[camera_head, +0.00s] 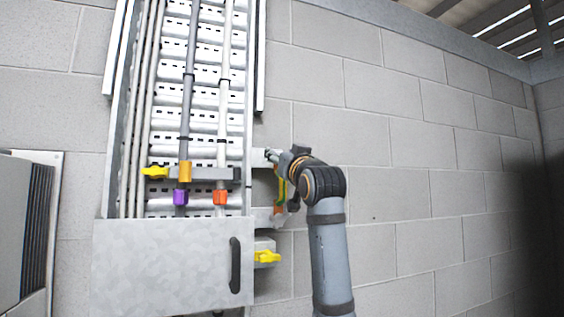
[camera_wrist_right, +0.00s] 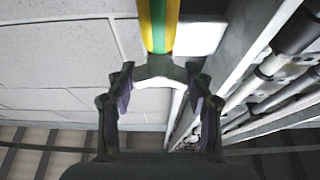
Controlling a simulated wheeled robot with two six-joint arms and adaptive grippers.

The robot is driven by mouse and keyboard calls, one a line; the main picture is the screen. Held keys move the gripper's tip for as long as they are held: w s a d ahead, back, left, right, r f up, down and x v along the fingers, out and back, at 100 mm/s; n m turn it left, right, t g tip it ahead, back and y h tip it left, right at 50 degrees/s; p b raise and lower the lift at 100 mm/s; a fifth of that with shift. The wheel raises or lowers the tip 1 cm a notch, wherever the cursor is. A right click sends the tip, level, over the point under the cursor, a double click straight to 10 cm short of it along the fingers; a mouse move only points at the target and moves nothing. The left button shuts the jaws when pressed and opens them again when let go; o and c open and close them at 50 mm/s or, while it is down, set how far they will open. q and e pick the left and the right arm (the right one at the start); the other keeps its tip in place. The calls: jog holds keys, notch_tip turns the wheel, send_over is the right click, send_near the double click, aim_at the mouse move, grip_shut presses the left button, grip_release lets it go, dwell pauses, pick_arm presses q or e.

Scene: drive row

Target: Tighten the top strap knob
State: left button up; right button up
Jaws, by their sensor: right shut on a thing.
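A strap bar (camera_head: 209,173) crosses the cables on the tall metal tray in the head view. A yellow knob (camera_head: 155,172) sits at its left end. Another yellow knob (camera_head: 267,256) sits lower, right of the grey box. My right gripper (camera_head: 273,156) is just right of the tray, level with the strap, and apart from both yellow knobs. In the wrist view its fingers (camera_wrist_right: 160,92) are either side of a grey piece (camera_wrist_right: 160,69), shut on it. A green-and-yellow strip (camera_wrist_right: 159,27) runs from that piece. My left gripper is not in view.
A grey metal box (camera_head: 165,262) with a dark handle (camera_head: 235,265) covers the tray's lower part. A grey cabinet (camera_head: 25,225) stands at the left. The block wall (camera_head: 430,190) at the right is clear.

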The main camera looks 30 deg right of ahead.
jog(key=m+g+h, duration=0.1)
jog(key=m+h, duration=0.1)
jog(key=m, duration=0.2)
jog(key=m+g+h+b, duration=0.1)
jog(key=m, duration=0.3)
jog(key=shift+w+f+h, duration=0.1)
jog(key=shift+f+h, duration=0.1)
jog(key=shift+h, duration=0.2)
jog(key=shift+m+g+h, duration=0.4)
jog(key=shift+m+g, duration=0.15)
jog(key=shift+m, duration=0.8)
jog(key=shift+m+g+h, duration=0.4)
jog(key=shift+m+g, duration=0.15)
jog(key=shift+m, duration=0.8)
jog(key=o, duration=1.2)
jog(key=shift+r, duration=0.1)
jog(key=v, duration=1.2)
